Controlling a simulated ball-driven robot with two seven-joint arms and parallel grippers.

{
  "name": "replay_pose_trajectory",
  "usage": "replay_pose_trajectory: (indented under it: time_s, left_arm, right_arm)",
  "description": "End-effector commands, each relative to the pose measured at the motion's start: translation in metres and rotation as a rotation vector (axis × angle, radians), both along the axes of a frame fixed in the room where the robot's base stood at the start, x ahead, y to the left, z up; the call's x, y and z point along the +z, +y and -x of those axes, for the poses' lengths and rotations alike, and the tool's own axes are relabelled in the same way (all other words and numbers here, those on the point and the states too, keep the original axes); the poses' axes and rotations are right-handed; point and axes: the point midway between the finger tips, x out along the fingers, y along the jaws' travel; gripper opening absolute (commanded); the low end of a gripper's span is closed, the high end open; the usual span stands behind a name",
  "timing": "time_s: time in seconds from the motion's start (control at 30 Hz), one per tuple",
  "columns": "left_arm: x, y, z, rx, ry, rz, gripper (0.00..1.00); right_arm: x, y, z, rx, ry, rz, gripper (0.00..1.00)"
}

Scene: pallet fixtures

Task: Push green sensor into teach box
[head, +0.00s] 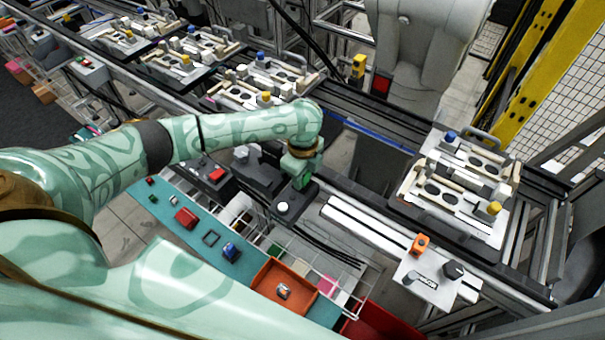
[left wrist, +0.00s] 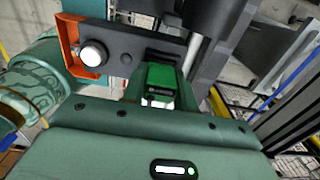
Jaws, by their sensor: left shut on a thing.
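My left gripper (head: 298,178) is at the middle of the head view, pointing down over the near edge of the conveyor, beside a dark box with a round white button (head: 283,208). I take this box to be the teach box. In the left wrist view, the green sensor (left wrist: 160,80) is between the fingers of my left gripper (left wrist: 158,100), which is shut on it. The sensor sits against the dark plate of the teach box (left wrist: 130,45), right of the white button. How deep it sits cannot be told. My right gripper is not in view.
A teal shelf (head: 160,205) with small red and blue parts lies below, with an orange tray (head: 258,280) at its end. Pallets with fixtures (head: 440,200) stand on the conveyor. An orange sensor (head: 419,244) sits on a pale plate at right. A grey robot arm (head: 430,50) stands behind.

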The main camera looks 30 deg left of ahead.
Motion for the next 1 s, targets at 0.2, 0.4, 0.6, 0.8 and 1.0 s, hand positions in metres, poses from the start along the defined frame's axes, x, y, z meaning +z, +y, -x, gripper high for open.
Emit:
replay_pose_trajectory:
  time_s: [0.2, 0.4, 0.6, 0.8, 1.0]
  left_arm:
    - [-0.002, 0.0, 0.001, 0.0, 0.002, 0.0, 0.06]
    - [-0.002, 0.0, 0.001, 0.0, 0.002, 0.0, 0.54]
    - [-0.001, 0.0, 0.001, 0.0, 0.002, 0.0, 0.54]
    - [0.02, 0.0, 0.0, -0.001, -0.001, 0.0, 0.54]
    - [0.074, 0.0, 0.0, -0.002, -0.004, 0.0, 0.54]
  right_arm:
    - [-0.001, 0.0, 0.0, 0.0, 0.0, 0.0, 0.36]
    - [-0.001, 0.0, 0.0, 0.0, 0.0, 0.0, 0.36]
    - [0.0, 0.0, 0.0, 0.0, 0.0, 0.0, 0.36]
    - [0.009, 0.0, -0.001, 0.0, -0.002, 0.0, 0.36]
    - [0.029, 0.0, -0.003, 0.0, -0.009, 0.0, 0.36]
